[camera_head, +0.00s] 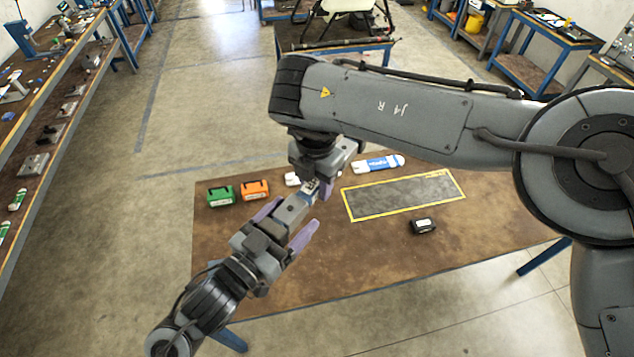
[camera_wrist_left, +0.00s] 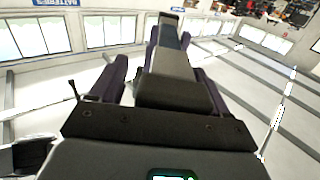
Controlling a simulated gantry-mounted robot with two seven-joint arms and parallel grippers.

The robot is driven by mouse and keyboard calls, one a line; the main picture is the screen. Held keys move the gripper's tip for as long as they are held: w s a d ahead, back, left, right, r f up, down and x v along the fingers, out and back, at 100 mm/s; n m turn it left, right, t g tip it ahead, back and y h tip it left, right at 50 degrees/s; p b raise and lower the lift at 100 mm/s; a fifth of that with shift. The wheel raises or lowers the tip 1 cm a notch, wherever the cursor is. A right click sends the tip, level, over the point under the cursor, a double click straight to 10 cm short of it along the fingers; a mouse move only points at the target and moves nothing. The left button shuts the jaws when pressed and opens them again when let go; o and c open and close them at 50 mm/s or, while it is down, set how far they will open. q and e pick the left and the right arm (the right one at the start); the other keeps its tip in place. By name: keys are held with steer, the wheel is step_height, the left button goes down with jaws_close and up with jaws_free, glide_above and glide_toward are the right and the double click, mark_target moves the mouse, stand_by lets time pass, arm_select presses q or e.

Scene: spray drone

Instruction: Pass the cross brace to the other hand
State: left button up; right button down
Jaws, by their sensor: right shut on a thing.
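The cross brace (camera_head: 293,210) is a short grey bar with a blue part near its far end, held above the table. My right gripper (camera_head: 318,186) comes down from the right arm and is shut on the far end of the brace. My left gripper (camera_head: 289,219) reaches in from the lower left, its purple fingers spread either side of the brace. In the left wrist view the brace (camera_wrist_left: 173,62) runs away between the left gripper's fingers (camera_wrist_left: 160,88), with a clear gap to the left finger. Contact with the right finger is unclear.
The brown table (camera_head: 330,285) below holds a green box (camera_head: 220,195), an orange box (camera_head: 255,190), a blue-and-white packet (camera_head: 378,164), a partly hidden white item (camera_head: 292,180), a yellow-bordered grey mat (camera_head: 405,195) and a small black block (camera_head: 423,226). The table's right front is clear.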

arm_select(q)
steer(key=shift+o, duration=1)
steer(key=shift+a, duration=0.15)
